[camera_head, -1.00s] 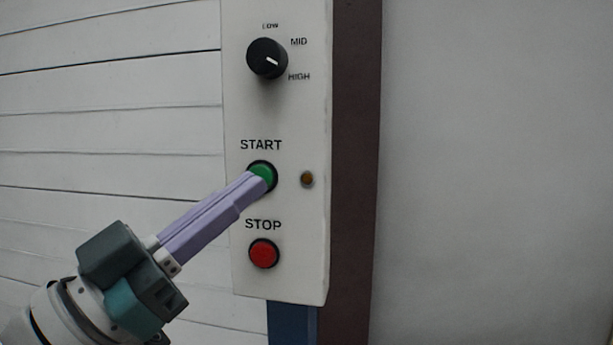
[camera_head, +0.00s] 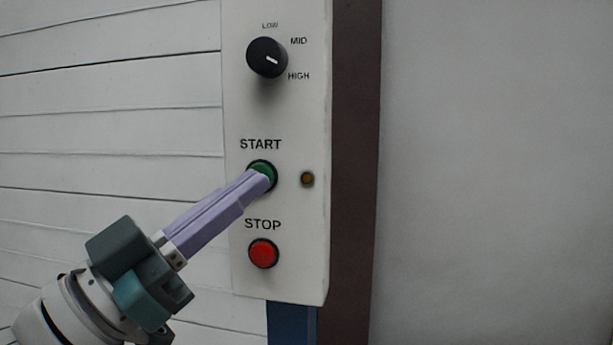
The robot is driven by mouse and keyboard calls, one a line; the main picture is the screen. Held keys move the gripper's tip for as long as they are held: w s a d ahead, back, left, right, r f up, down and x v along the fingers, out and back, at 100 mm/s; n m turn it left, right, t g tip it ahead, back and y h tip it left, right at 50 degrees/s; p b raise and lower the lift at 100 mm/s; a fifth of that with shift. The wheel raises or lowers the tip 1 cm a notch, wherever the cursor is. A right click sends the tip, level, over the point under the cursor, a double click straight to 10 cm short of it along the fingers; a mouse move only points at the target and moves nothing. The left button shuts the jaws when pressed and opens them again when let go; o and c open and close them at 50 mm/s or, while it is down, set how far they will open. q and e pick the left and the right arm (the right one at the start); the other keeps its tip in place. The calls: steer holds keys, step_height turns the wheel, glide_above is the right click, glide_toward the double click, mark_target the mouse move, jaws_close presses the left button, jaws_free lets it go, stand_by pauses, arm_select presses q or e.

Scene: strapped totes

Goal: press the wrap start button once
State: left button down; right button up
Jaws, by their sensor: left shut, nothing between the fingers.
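The green start button (camera_head: 262,167) sits in a dark ring under the word START on a pale control panel (camera_head: 298,115). My left gripper (camera_head: 268,179) comes in from the lower left. Its pale purple fingers are shut together with nothing between them. Their tips overlap the lower part of the green button and hide it, and they look to be at its face. I cannot tell for sure how far the button is pushed in. The small amber lamp (camera_head: 307,178) right of the button looks dim. My right gripper is not in view.
The red stop button (camera_head: 264,253) is just below my left fingers. A black knob (camera_head: 267,58) with LOW, MID and HIGH marks is above, its pointer towards HIGH. A dark brown post (camera_head: 353,150) stands right of the panel, with blank grey wall (camera_head: 490,160) beyond.

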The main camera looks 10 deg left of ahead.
arm_select(q)
steer(key=shift+w, duration=0.35)
stand_by(0.4)
steer(key=shift+s, duration=0.1)
steer(key=shift+s+p, duration=0.35)
steer(key=shift+s, duration=0.35)
steer(key=shift+s+a+p, duration=0.1)
steer(key=shift+s+p, duration=1.25)
steer(key=shift+s, duration=1.15)
